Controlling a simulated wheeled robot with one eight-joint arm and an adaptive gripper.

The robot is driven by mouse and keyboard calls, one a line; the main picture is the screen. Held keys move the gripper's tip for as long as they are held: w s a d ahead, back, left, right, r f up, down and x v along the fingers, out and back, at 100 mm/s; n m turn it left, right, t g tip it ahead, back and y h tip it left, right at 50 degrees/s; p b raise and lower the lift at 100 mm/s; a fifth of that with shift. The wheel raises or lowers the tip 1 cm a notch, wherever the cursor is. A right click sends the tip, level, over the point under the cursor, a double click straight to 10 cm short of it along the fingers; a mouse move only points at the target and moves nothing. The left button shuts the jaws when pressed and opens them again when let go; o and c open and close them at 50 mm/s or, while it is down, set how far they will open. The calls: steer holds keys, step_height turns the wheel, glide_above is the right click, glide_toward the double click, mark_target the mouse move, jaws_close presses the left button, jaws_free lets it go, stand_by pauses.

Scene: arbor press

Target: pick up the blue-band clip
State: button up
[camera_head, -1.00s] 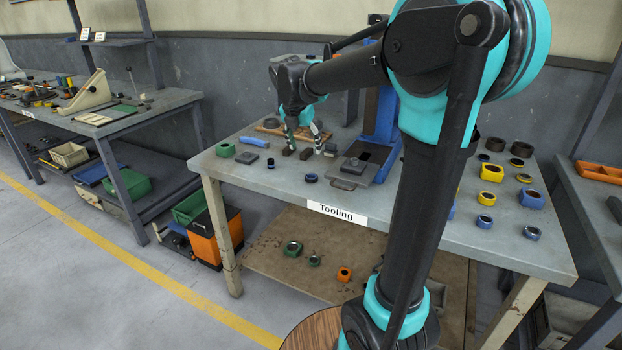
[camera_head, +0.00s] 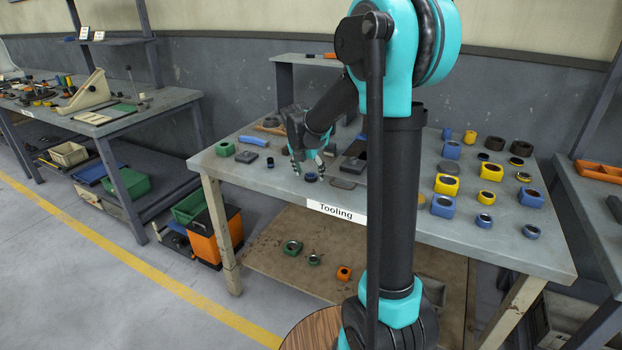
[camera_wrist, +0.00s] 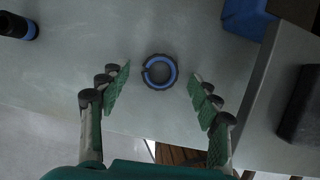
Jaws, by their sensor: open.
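The blue-band clip (camera_wrist: 147,76) is a small dark ring with a blue inner band and a gap at its left side. It lies flat on the grey table near the front edge. In the head view the clip (camera_head: 311,177) sits just below my fingers. My gripper (camera_wrist: 158,84) is open and empty, with green-padded fingers on the left and right of the clip in the wrist view. The clip appears between the fingertips, slightly beyond them, untouched. In the head view my gripper (camera_head: 308,166) points down over it.
A black cylinder with a blue band (camera_wrist: 17,26) stands to the left; in the head view it is a small dark piece (camera_head: 270,162). A dark grey block (camera_wrist: 302,105) and a blue press part (camera_wrist: 246,16) lie to the right. Table around the clip is clear.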

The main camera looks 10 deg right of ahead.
mark_target(310, 181)
steer(key=shift+w+f, duration=0.1)
steer(key=shift+f, duration=0.2)
steer(key=shift+c, duration=0.5)
steer(key=c, duration=0.7)
steer(key=shift+c, duration=0.2)
steer(key=shift+r, duration=0.2)
step_height(310, 181, up, 20)
steer(key=shift+f, duration=0.15)
